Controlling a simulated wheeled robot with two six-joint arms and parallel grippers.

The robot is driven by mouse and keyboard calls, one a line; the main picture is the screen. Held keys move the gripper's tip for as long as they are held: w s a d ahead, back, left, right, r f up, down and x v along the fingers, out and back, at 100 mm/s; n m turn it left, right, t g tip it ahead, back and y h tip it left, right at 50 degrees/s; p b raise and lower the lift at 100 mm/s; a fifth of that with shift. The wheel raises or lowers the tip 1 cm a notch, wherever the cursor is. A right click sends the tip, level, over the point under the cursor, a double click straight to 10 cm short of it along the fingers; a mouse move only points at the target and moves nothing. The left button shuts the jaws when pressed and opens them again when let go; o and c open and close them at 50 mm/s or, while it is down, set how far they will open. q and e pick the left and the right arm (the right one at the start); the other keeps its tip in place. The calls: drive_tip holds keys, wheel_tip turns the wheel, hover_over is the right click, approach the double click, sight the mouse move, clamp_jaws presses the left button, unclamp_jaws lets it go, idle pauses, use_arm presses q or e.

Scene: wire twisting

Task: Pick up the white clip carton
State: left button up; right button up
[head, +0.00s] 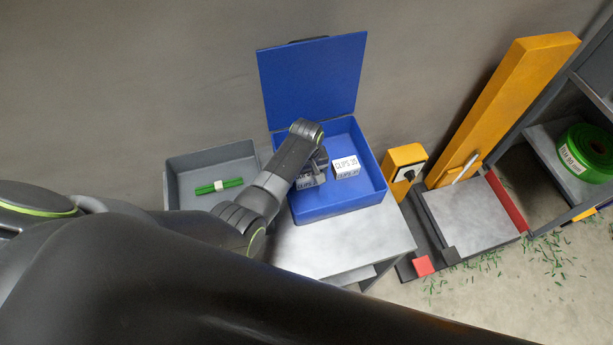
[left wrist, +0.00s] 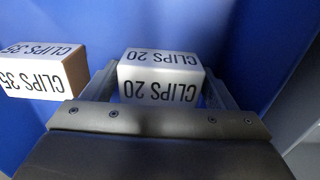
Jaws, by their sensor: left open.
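Two white clip cartons are in the open blue box (head: 372,185). The carton marked CLIPS 20 (left wrist: 160,78) sits between the fingers of my left gripper (left wrist: 160,85) in the left wrist view. In the head view this carton (head: 306,183) is partly hidden under my left gripper (head: 314,170). My left gripper is open, with one finger on each side of the carton; I cannot tell whether they touch it. The other carton, marked CLIPS 35 (left wrist: 38,70), has a brown side and stands beside it; it also shows in the head view (head: 345,167). My right gripper is not in view.
The box's blue lid (head: 312,80) stands open at the back. A grey tray (head: 185,167) on the left holds green sticks with a white band (head: 219,186). A yellow-posted machine (head: 500,110) and a shelf with a green roll (head: 585,150) are on the right.

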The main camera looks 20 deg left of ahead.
use_arm(q)
drive_tip(key=c, duration=0.8)
drive_tip(key=shift+r, duration=0.1)
drive_tip(key=shift+c, duration=0.2)
